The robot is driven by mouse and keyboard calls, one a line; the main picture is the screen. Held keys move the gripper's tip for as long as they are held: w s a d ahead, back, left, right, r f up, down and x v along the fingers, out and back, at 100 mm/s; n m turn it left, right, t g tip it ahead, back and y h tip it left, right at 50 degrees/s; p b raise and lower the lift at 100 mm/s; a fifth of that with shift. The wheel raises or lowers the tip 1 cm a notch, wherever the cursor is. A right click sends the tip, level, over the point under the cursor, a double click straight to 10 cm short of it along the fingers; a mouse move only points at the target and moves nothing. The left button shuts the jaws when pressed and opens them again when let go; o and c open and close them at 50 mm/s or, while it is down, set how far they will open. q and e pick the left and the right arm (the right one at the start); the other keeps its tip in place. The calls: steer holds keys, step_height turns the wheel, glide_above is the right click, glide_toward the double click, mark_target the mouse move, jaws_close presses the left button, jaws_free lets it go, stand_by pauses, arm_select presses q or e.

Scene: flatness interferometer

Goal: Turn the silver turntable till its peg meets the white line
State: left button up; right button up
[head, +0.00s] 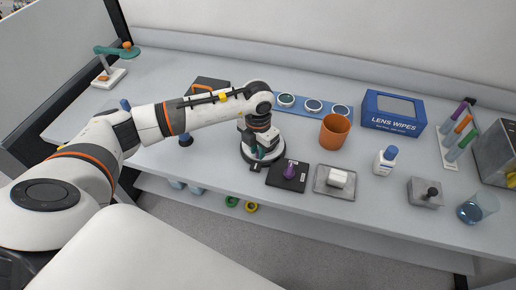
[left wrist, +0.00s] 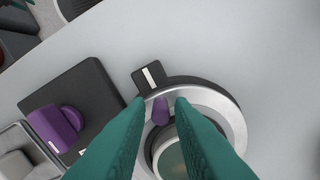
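The silver turntable (left wrist: 222,106) is a round metal ring on a dark base, seen in the left wrist view. A purple peg (left wrist: 159,112) stands on its ring. A black tab with a white line (left wrist: 149,76) sticks out just beyond the rim; the peg looks about in line with it. My left gripper (left wrist: 161,103) has its green fingers on either side of the peg, with small gaps seeming to show on both sides. In the head view my left gripper (head: 258,156) points down over the turntable and hides most of it. My right gripper is not in view.
A black plate with a purple knob (head: 290,171) sits close beside the turntable. Behind are an orange cup (head: 334,132) and a blue tray of round optics (head: 313,105). A lens wipes box (head: 392,112), a bottle (head: 384,161) and a beaker (head: 477,208) stand to the right.

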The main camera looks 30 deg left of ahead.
arm_select(q)
step_height(320, 180, up, 12)
steer(key=b, duration=0.2)
steer(key=shift+b, duration=0.4)
steer(key=shift+f, duration=0.1)
